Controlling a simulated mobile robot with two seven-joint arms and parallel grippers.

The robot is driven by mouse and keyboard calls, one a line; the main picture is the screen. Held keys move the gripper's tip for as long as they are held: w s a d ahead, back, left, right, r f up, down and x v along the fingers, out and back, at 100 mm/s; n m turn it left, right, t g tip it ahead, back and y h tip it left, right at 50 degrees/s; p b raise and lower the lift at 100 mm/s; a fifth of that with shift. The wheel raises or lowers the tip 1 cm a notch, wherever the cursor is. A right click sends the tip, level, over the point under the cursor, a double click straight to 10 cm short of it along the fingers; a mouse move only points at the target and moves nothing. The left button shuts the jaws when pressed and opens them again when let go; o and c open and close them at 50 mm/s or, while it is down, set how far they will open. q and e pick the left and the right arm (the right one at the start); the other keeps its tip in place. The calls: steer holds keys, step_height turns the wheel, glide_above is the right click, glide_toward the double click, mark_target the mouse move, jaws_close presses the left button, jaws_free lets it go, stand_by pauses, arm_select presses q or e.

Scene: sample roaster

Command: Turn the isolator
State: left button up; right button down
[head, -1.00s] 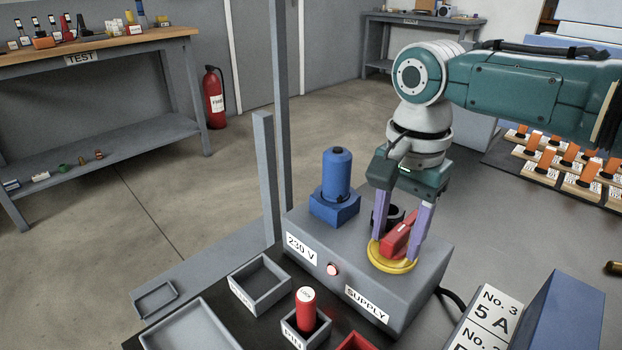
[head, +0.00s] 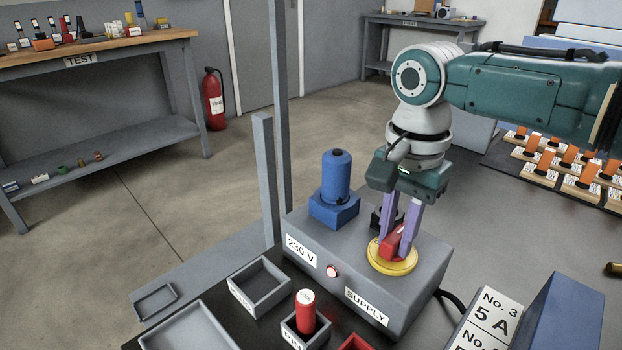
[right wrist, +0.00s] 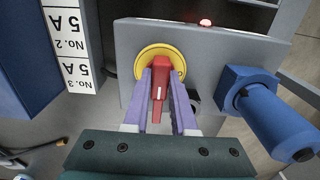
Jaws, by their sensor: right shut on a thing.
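The isolator is a red handle (head: 393,243) on a round yellow base (head: 391,258), on top of the grey supply box (head: 345,275). My right gripper (head: 397,240) comes down from above with its two purple fingers on either side of the red handle, shut on it. In the right wrist view the red handle (right wrist: 159,85) lies between the fingers, over the yellow base (right wrist: 157,54), and points toward the gripper. My left gripper is not in view.
A blue cylinder on a blue block (head: 335,190) stands on the box left of the isolator. In front are small grey trays (head: 262,285) and a red pin marked with a tag (head: 306,310).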

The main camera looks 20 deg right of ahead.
steer(key=shift+s+r+n+p, duration=0.1)
steer(key=shift+r+n+p, duration=0.05)
steer(key=shift+n+p, duration=1.4)
steer(key=shift+n, duration=0.15)
steer(key=n+p, duration=0.1)
steer(key=n, duration=0.3)
steer(key=shift+n, duration=0.3)
steer(key=n+p, duration=0.1)
steer(key=n, duration=0.7)
steer(key=shift+n, duration=0.8)
